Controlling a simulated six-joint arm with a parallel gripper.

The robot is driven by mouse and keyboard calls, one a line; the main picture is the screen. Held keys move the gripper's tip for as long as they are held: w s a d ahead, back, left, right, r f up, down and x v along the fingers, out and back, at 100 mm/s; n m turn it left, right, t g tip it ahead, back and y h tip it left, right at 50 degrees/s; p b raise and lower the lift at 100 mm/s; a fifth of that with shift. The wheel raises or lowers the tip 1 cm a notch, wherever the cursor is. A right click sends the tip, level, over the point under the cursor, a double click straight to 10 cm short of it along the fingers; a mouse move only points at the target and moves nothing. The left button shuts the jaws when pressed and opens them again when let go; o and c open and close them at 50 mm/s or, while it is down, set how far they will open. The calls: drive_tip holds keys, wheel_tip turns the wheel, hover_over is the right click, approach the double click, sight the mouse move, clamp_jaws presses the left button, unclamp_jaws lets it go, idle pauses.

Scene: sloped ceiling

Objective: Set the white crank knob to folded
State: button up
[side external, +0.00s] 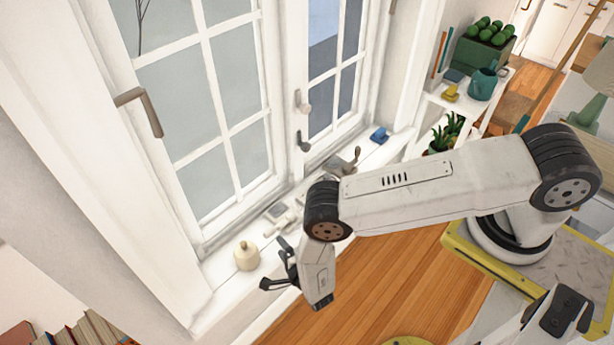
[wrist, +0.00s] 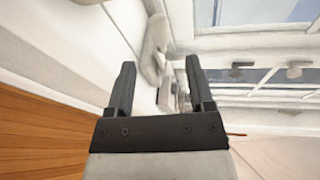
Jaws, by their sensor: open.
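A small white fitting (side external: 283,217) lies on the window sill and looks like the white crank. Its knob is too small to make out, so I cannot tell if it is folded. A grey-brown crank (side external: 345,163) sits farther along the sill. My gripper (side external: 273,265) is open and empty, near the front edge of the sill, apart from the white fitting and just right of a cream bottle. In the wrist view my gripper (wrist: 157,78) has its two dark fingers spread. Pale fittings on the sill show beyond them, partly hidden by the right finger.
The cream bottle (side external: 246,256) stands on the sill close to my gripper. A blue object (side external: 379,135) sits at the sill's far end. A brown window handle (side external: 140,105) and a white handle (side external: 303,102) stick out from the frames. Shelves with plants stand at the right.

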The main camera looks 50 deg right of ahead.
sight(268, 234)
drive_tip(key=shift+w, duration=0.1)
drive_tip(key=shift+w+d+f+n+t+y, duration=0.1)
drive_tip(key=shift+w+d+n+t+y, duration=0.1)
drive_tip(key=shift+w+d+n+y, duration=0.35)
drive_tip(key=shift+w+d+f+n+t+y, duration=0.1)
drive_tip(key=shift+w+d+n+t+y, duration=0.2)
drive_tip(key=shift+y, duration=0.35)
drive_tip(key=shift+w+d+f+n+y, duration=0.1)
drive_tip(key=shift+d+n+y, duration=0.15)
drive_tip(key=shift+n+y, duration=0.3)
drive_tip(key=shift+w+d+n+y, duration=0.1)
drive_tip(key=shift+d+n+y, duration=0.1)
drive_tip(key=shift+n+y, duration=0.35)
drive_tip(key=y, duration=0.1)
drive_tip(key=d+n+y, duration=0.1)
drive_tip(key=y, duration=0.1)
drive_tip(key=shift+s, duration=0.25)
drive_tip(key=shift+s+d+n+g+y, duration=0.2)
drive_tip(key=shift+s+n+y, duration=0.25)
drive_tip(key=shift+y, duration=0.3)
drive_tip(key=shift+s+d+n+g+y, duration=0.2)
drive_tip(key=shift+s+n+y, duration=0.15)
drive_tip(key=shift+y, duration=0.4)
drive_tip(key=shift+w, duration=0.1)
drive_tip(key=shift+x, duration=3.9)
